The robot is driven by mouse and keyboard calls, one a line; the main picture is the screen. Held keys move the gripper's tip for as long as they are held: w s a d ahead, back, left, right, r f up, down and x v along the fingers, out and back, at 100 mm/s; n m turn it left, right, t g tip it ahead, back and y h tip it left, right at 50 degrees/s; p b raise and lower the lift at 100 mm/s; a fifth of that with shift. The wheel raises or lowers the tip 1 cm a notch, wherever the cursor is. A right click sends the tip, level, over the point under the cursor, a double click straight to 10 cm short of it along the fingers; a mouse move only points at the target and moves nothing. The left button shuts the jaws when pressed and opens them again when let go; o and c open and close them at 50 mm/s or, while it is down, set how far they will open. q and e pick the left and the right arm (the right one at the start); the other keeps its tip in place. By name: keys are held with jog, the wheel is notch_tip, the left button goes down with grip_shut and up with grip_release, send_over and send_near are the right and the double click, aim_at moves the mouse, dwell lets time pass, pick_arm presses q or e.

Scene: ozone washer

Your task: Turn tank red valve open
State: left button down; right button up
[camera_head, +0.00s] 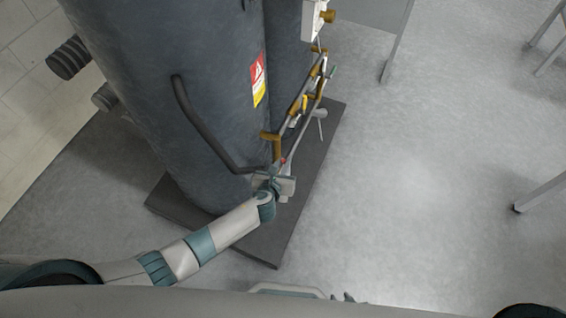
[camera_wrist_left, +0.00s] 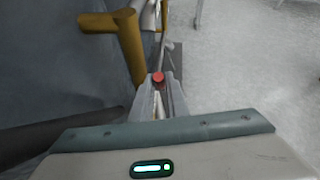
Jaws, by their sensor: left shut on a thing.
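The red valve (camera_wrist_left: 158,77) shows as a small red knob between the fingertips of my left gripper (camera_wrist_left: 158,88) in the left wrist view. In the head view, my left gripper (camera_head: 280,170) is at the low end of the pipework beside the dark tank (camera_head: 190,100). It is shut on the red valve, and its fingers hide most of the valve. A piece that seems to be my right gripper (camera_head: 343,297) shows only in part at the bottom edge of the head view, and its jaws cannot be made out.
Brass and grey pipes (camera_head: 300,103) run up the tank's right side, with a brass elbow (camera_wrist_left: 125,35) just beyond my left gripper. A bent dark pipe (camera_head: 195,122) passes left of the gripper. The tank stands on a dark base plate (camera_head: 277,235). Open floor (camera_head: 420,190) lies to the right.

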pick_arm(q)
jog(key=c, duration=1.7)
grip_release()
jog(key=shift+w+d+r, duration=0.1)
jog(key=shift+d, duration=0.05)
jog(key=shift+a, duration=0.25)
jog(key=shift+a, duration=0.1)
pick_arm(e)
jog(key=shift+r, duration=0.1)
